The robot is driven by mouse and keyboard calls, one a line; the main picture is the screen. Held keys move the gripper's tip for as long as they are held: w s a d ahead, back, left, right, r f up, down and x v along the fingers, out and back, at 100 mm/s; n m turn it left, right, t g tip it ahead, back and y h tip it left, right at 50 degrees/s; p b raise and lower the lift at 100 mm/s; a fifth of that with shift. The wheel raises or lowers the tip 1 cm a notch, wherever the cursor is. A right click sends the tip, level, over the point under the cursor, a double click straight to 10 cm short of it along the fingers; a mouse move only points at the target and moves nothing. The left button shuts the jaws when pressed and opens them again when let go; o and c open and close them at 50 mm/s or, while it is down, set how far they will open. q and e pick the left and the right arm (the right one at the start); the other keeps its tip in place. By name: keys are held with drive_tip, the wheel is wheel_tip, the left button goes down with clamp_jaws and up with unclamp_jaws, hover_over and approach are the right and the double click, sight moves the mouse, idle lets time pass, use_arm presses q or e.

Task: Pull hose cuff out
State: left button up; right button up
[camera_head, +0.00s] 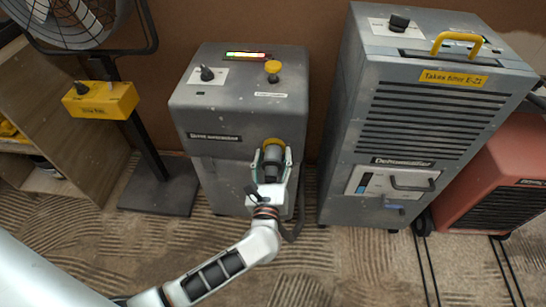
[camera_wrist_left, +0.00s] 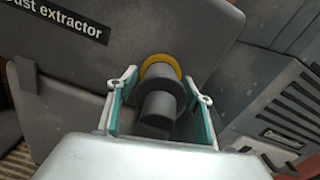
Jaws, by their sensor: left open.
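The grey hose cuff (camera_head: 272,156) sits in a yellow ring (camera_head: 273,143) on the front of the grey dust extractor (camera_head: 215,167). My left gripper (camera_head: 271,158) is open, with one finger on each side of the cuff. In the left wrist view the cuff (camera_wrist_left: 160,100) stands between the spread teal-padded fingers of my left gripper (camera_wrist_left: 160,98), with a visible gap on both sides. The yellow ring (camera_wrist_left: 162,66) shows behind the cuff. The cuff's lower end is partly hidden by my gripper body. My right gripper is not in view.
A tall grey dehumidifier (camera_head: 410,135) stands close on the right, with a red machine (camera_head: 500,185) beyond it. A fan stand (camera_head: 155,165) with a yellow box (camera_head: 100,100) is on the left. A dark hose (camera_head: 298,205) hangs beside the extractor. Textured floor in front is mostly clear.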

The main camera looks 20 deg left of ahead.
sight(271, 168)
use_arm(q)
drive_tip(key=shift+c, duration=0.4)
clamp_jaws()
drive_tip(key=shift+v, duration=2.2)
drive_tip(key=shift+f, duration=0.1)
unclamp_jaws()
drive_tip(key=shift+o, duration=0.4)
